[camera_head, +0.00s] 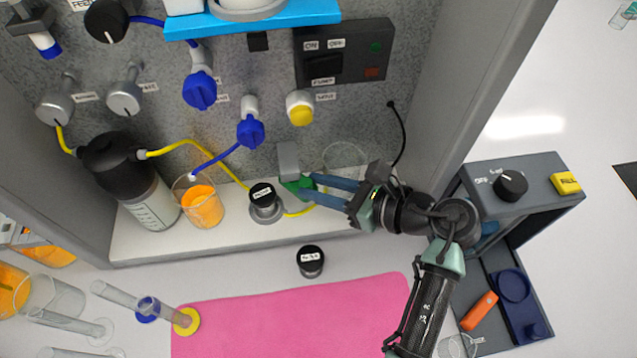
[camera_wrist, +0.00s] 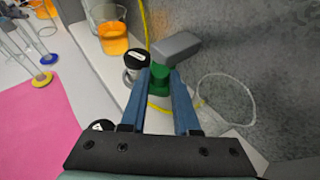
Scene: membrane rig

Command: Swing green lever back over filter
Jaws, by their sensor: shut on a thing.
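The green lever (camera_head: 296,188) is at the rig's base, beside the filter with the black labelled top (camera_head: 264,196). In the wrist view the green lever (camera_wrist: 159,80) sits between my blue fingertips, and the filter (camera_wrist: 137,62) stands just left of it. My gripper (camera_head: 308,189) reaches in from the right and is shut on the green lever; in the wrist view my gripper (camera_wrist: 160,84) hides part of it. The lever lies to the right of the filter's top, not over it. A grey block (camera_head: 288,157) is just behind the lever.
An orange-filled beaker (camera_head: 203,208) and a dark-capped bottle (camera_head: 146,195) stand left of the filter. A clear glass vessel (camera_head: 344,158) is behind my fingers. A loose black-topped cylinder (camera_head: 311,261) stands in front, near a pink mat (camera_head: 290,325). Yellow tubing runs past the filter.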

